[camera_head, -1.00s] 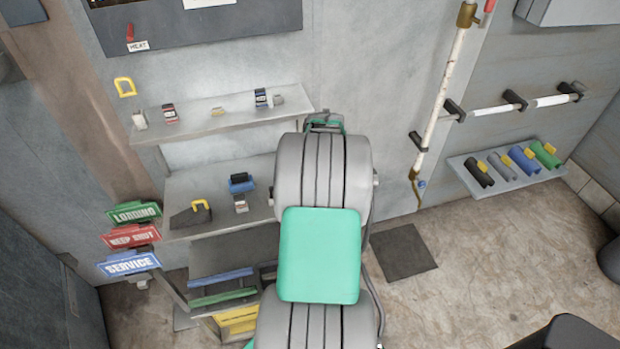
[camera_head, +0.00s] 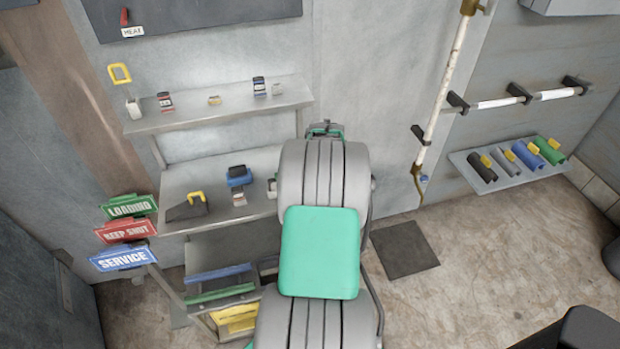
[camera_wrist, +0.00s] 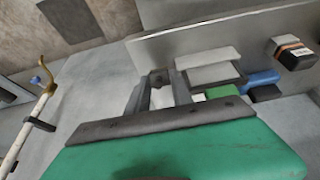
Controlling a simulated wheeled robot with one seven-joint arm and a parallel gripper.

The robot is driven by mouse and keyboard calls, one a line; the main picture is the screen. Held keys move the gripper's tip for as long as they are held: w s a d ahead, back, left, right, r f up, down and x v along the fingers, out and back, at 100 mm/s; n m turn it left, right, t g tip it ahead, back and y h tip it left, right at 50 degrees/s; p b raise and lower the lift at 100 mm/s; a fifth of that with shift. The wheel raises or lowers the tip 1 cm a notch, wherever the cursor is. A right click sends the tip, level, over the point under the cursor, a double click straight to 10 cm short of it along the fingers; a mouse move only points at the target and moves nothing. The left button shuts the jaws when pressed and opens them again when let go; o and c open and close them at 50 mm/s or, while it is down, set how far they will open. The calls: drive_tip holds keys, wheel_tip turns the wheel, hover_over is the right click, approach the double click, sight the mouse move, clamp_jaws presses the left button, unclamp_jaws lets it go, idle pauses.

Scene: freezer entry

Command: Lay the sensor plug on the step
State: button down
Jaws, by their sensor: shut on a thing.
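My gripper (camera_wrist: 161,92) is in the middle of the wrist view, its dark fingers closed around a small pale piece (camera_wrist: 162,98). This seems to be the sensor plug, mostly hidden by the fingers. In the head view my arm hides the fingers; only a little of the green and black gripper end shows above the arm, in front of the wall. No part is marked as the step. A stepped grey unit stands left of my arm, with an upper ledge (camera_head: 200,118) and a middle ledge (camera_head: 225,212). A pale ledge (camera_wrist: 200,44) crosses the wrist view beyond the gripper.
The middle ledge holds a blue item (camera_head: 238,176), a small box (camera_head: 239,198) and a dark wedge (camera_head: 186,211). Signs (camera_head: 124,257) stick out at the left. A white pipe (camera_head: 443,95) and a rack of coloured rolls (camera_head: 515,178) are right. Floor around the dark mat (camera_head: 404,249) is clear.

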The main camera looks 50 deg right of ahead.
drive_tip(key=c, duration=1.1)
unclamp_jaws()
drive_tip(key=shift+o, duration=0.2)
